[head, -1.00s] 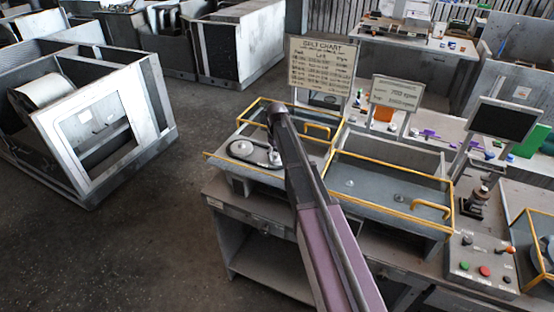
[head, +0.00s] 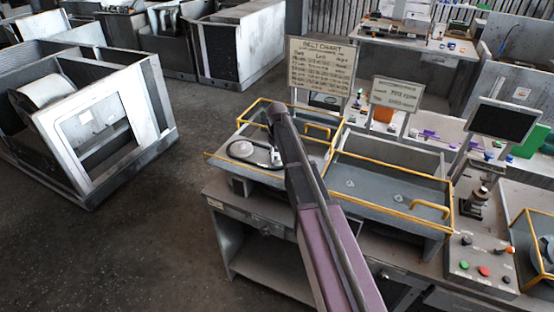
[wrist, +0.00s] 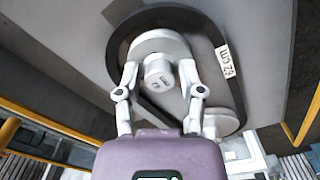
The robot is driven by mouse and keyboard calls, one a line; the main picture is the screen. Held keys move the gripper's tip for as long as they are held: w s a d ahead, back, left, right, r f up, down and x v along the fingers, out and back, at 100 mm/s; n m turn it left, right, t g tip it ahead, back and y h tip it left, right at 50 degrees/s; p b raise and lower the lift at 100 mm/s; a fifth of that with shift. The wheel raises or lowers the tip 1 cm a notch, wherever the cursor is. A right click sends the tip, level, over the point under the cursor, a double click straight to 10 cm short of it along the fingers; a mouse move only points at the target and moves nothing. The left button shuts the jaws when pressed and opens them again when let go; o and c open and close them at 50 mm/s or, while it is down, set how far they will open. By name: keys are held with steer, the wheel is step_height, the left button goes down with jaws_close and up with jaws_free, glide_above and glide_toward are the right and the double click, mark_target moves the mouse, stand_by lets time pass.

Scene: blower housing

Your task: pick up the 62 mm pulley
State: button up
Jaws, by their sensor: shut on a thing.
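In the wrist view, a round light-grey pulley (wrist: 150,45) with a raised hub sits inside the loop of a black belt (wrist: 232,90). The two fingers of my gripper (wrist: 158,70) are shut on this pulley, one on each side of its hub. The hub's marking is too blurred to read, so I cannot confirm the 62 mm size. A second, smaller grey pulley (wrist: 222,122) lies at the other end of the belt, partly behind the right finger. In the head view, the pulley and belt (head: 243,149) show in the left tray, and my arm hides the fingertips.
Yellow rails edge the left tray (head: 222,163) and the right tray (head: 385,190). Two small fittings show on the right tray's floor. A belt chart board (head: 321,66) stands behind. A button box (head: 483,262) is at the right.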

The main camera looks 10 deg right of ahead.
steer(key=shift+r, duration=0.1)
jaws_close()
steer(key=shift+w+r+p, duration=0.15)
steer(key=shift+r+p, duration=0.05)
steer(key=shift+p, duration=0.35)
steer(key=shift+r+p, duration=1)
steer(key=shift+r, duration=0.05)
steer(key=shift+r+p, duration=2.5)
steer(key=shift+p, duration=0.05)
